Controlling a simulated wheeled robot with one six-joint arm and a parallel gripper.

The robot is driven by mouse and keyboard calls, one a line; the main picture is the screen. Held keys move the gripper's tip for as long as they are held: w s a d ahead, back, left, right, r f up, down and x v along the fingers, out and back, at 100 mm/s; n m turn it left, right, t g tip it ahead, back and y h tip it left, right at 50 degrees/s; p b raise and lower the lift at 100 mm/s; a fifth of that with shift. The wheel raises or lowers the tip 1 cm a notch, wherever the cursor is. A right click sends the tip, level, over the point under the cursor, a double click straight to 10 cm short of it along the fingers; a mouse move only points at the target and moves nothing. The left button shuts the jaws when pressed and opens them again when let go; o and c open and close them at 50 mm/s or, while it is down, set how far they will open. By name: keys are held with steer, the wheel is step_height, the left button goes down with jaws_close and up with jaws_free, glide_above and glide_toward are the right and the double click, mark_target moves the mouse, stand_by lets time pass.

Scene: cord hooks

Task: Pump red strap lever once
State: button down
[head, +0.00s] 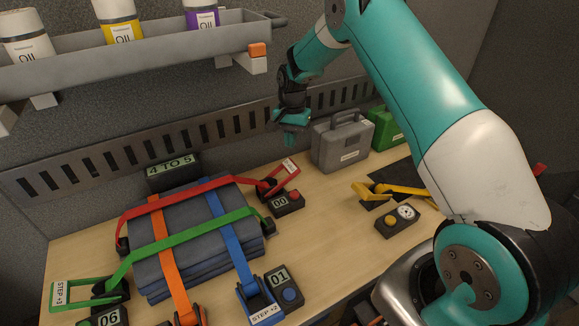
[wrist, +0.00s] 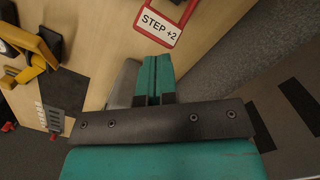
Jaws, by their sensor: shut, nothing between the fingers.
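The red strap (head: 190,197) runs across the folded grey-blue stack (head: 190,235). Its red lever (head: 275,185) is at the right end, raised at a tilt beside a counter box (head: 286,202) reading 00 with a red button. In the wrist view the lever's red-framed end (wrist: 163,22) shows a "STEP +2" label, just beyond my fingertips. My gripper (head: 293,137) is shut and empty, pointing down above the back of the bench, apart from the lever. Its teal fingers (wrist: 153,75) are together in the wrist view. The lever's base is out of the wrist view.
Orange (head: 168,255), blue (head: 228,240) and green (head: 180,240) straps also cross the stack. A grey case (head: 340,145) and green case (head: 388,130) stand right of my gripper. A yellow lever (head: 375,192) and gauge box (head: 397,221) lie farther right.

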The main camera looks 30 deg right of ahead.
mark_target(290, 164)
steer(key=shift+s+a+f+b, duration=0.15)
steer(key=shift+f+b, duration=0.85)
steer(key=shift+f, duration=0.6)
steer(key=shift+s+a+f+b, duration=0.1)
steer(key=shift+f+b, duration=0.9)
steer(key=shift+f, duration=0.6)
steer(key=shift+f, duration=0.1)
steer(key=shift+f+b, duration=1.25)
steer(key=shift+f, duration=0.75)
steer(key=shift+r, duration=0.2)
steer(key=shift+w+d+r, duration=0.25)
steer(key=shift+w+d, duration=0.3)
steer(key=shift+w+d+r, duration=0.25)
steer(key=shift+w+d, duration=0.25)
steer(key=shift+d, duration=0.05)
